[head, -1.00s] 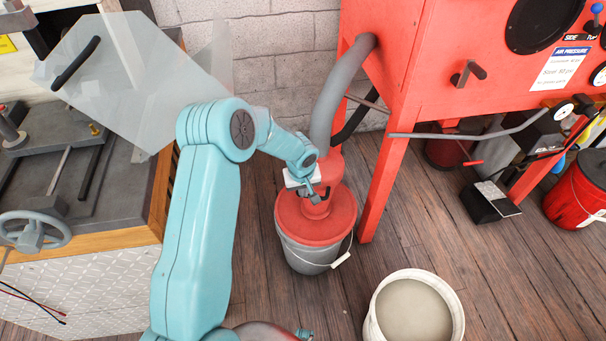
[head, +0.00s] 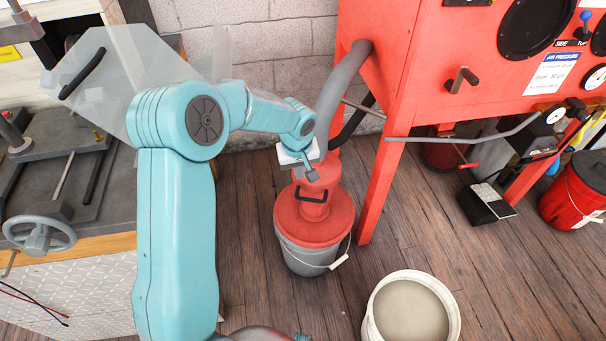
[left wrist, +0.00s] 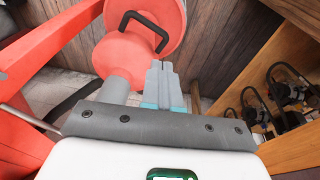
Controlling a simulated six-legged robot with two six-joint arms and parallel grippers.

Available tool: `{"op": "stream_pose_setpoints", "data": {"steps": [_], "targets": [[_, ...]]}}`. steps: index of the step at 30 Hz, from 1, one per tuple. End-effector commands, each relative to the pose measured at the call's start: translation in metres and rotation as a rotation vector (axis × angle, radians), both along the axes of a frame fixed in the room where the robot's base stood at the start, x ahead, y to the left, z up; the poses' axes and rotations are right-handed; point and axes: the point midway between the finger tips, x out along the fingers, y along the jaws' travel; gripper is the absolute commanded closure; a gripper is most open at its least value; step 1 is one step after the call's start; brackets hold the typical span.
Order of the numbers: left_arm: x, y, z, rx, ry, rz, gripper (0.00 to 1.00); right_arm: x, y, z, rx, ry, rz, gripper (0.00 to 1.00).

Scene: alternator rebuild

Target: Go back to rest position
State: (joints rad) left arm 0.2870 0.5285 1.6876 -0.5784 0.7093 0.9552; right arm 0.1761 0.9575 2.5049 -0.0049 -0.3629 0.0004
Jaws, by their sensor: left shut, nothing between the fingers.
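My left arm comes in from the left in the head view and reaches over the floor. My left gripper (head: 311,174) is shut and empty, in front of the red dust collector lid (head: 333,215) and its pipe fitting. In the left wrist view the closed fingers (left wrist: 161,84) show in the middle, with the red lid (left wrist: 131,62) and its black handle (left wrist: 144,27) beyond them. I cannot tell whether the fingers touch anything, but a gap seems to show. My right gripper is not in view.
The lid sits on a grey bucket (head: 306,259) beside the leg of the red blast cabinet (head: 430,70). A grey hose (head: 343,88) rises behind my gripper. An open white bucket (head: 369,325) stands at the front. A machine bench (head: 85,245) stands at left.

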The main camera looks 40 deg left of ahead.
Motion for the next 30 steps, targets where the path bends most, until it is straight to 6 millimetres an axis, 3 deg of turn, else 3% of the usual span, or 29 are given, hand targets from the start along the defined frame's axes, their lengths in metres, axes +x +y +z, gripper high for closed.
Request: {"op": "stream_pose_setpoints", "data": {"steps": [8, 11, 14, 17, 21, 24, 27, 30], "targets": [[-0.001, -0.002, 0.006, 0.000, -0.001, -0.002, 1.00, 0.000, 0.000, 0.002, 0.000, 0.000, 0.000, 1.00], [-0.003, -0.020, -0.002, -0.015, 0.042, -0.037, 1.00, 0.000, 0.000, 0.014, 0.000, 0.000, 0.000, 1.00], [-0.032, -0.056, -0.035, -0.066, 0.157, -0.087, 1.00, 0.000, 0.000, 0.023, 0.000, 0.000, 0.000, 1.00], [-0.076, -0.112, -0.074, -0.175, 0.264, -0.159, 1.00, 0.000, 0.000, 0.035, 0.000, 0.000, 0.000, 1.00], [-0.155, -0.193, -0.114, -0.352, 0.336, -0.308, 1.00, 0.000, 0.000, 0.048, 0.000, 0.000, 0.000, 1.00], [-0.216, -0.239, -0.128, -0.451, 0.323, -0.424, 1.00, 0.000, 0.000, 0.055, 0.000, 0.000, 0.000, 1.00], [-0.247, -0.255, -0.134, -0.459, 0.238, -0.522, 1.00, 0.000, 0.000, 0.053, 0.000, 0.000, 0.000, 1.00], [-0.241, -0.252, -0.134, -0.402, 0.124, -0.606, 1.00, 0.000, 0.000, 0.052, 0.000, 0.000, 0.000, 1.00]]}}
